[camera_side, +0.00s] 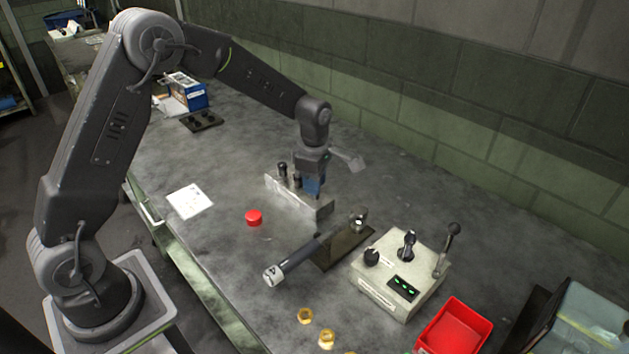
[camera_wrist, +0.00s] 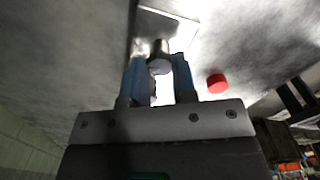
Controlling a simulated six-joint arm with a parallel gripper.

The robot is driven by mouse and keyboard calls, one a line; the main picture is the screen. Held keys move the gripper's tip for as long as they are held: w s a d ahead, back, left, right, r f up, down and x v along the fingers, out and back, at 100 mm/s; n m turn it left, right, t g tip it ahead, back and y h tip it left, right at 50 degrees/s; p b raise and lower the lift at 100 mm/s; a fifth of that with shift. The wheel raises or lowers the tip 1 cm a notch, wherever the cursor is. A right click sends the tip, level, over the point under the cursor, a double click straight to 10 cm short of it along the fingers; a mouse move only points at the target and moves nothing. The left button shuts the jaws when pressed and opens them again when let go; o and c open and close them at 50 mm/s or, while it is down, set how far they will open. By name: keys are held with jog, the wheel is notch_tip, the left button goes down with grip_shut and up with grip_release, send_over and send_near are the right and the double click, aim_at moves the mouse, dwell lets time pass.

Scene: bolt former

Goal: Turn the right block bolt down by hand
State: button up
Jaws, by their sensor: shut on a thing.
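A pale metal block (camera_side: 318,209) lies on the bench in the side view, below my wrist. Dark-topped bolts (camera_side: 282,170) stand at its left part. My gripper (camera_side: 313,186) points down at the block with its blue fingers, right of those bolts. In the wrist view the two blue fingers of my gripper (camera_wrist: 160,62) are on either side of a bolt with a round grey head (camera_wrist: 159,67), shut on it. The fingers hide that bolt in the side view. The bright block (camera_wrist: 166,22) also shows behind the fingers in the wrist view.
A red round cap (camera_side: 253,217) lies in front of the block. A white sheet (camera_side: 188,201) lies left.

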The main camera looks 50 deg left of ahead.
jog(key=shift+m, duration=0.3)
jog(key=m, duration=0.3)
jog(key=shift+m, duration=0.4)
jog(key=m, duration=0.3)
jog(key=shift+m, duration=0.3)
jog(key=m, duration=0.3)
jog(key=shift+m, duration=0.3)
jog(key=m, duration=0.3)
jog(key=shift+m, duration=0.3)
jog(key=m, duration=1.1)
jog(key=shift+r+m, duration=0.1)
jog(key=shift+m, duration=0.3)
